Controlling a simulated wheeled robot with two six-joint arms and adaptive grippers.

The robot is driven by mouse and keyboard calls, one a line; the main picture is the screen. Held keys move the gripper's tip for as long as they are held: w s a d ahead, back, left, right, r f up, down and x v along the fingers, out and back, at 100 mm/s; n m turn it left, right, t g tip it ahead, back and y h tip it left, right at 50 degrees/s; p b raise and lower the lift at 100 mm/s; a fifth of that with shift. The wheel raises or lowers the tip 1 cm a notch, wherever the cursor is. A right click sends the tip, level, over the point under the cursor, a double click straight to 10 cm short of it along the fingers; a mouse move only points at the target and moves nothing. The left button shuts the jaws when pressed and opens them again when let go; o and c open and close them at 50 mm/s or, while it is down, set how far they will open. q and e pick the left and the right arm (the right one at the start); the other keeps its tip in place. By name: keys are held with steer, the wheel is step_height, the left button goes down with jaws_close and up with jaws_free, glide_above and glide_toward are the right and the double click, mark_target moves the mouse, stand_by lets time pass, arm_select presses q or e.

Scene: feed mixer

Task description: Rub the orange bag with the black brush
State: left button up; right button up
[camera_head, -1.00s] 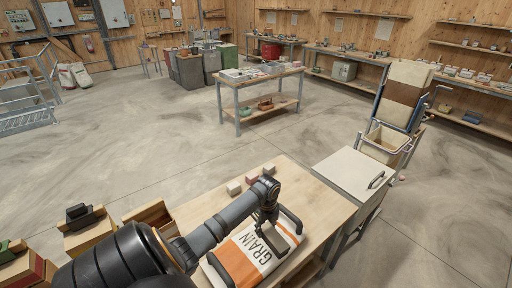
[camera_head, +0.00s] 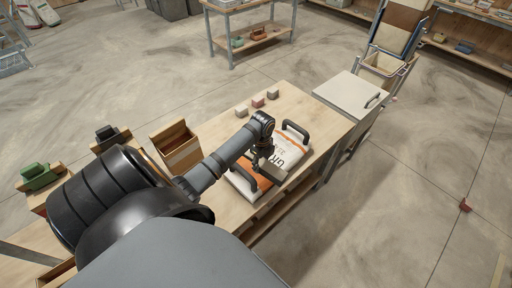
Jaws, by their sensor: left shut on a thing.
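The orange bag (camera_head: 286,149) lies flat on the wooden table, white with orange bands, dark lettering and dark handles at its ends. My left gripper (camera_head: 264,161) is over the bag, shut on a grey block-shaped thing (camera_head: 273,172). This thing is low over the bag's middle; whether it touches the bag, or is the black brush, I cannot tell. A black object (camera_head: 107,133) sits on a wooden block at the left. My right gripper is not in view.
Several small blocks (camera_head: 257,102) stand on the wooden table (camera_head: 318,118) behind the bag. An open wooden box (camera_head: 177,148) and a green object (camera_head: 38,176) are at the left. A pale-topped cart (camera_head: 350,95) adjoins the table's right end.

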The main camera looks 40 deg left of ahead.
mark_target(276, 171)
arm_select(q)
steer(key=d+n, duration=0.2)
steer(key=d+f+n, duration=0.1)
steer(key=d+n, duration=0.1)
steer(key=d+f+n, duration=0.1)
steer(key=d+n, duration=0.1)
steer(key=d, duration=0.1)
steer(key=shift+w+n, duration=0.3)
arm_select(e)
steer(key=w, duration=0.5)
arm_select(q)
steer(key=d+n+b, duration=0.1)
steer(key=d+n, duration=0.6)
step_height(276, 171, down, 13)
steer(key=d+n+b, duration=0.2)
steer(key=n+b, duration=0.1)
steer(key=b, duration=0.9)
steer(key=shift+s+d+r, duration=0.15)
steer(key=shift+s+d, duration=0.1)
steer(key=shift+d, duration=0.1)
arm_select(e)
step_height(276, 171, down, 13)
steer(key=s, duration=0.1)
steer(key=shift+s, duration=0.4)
